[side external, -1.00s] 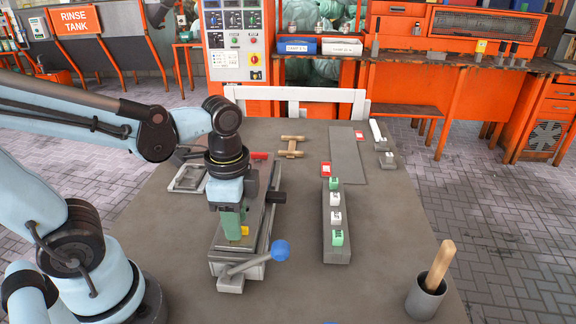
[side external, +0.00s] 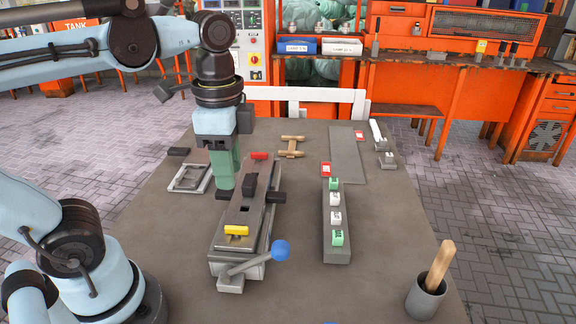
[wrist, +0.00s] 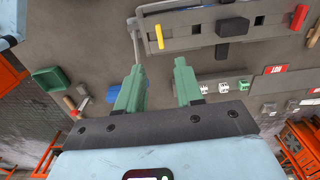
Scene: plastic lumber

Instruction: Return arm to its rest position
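My gripper (side external: 229,180) hangs with its green fingers pointing down, in front of the far left part of the grey fixture in the side view. In the wrist view my gripper (wrist: 156,75) has its two fingers clearly apart with nothing between them. The fixture (side external: 225,258) lies on the table and carries a yellow piece (side external: 236,230), a black block (side external: 249,186) and a lever with a blue knob (side external: 281,250). The yellow piece also shows in the wrist view (wrist: 159,36), beyond the fingertips.
A grey rail (side external: 337,252) with several white and green blocks stands right of the fixture. A grey cup (side external: 425,300) with a wooden handle is at the front right. A metal frame (side external: 190,178) lies at the left. The table is bare between rail and cup.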

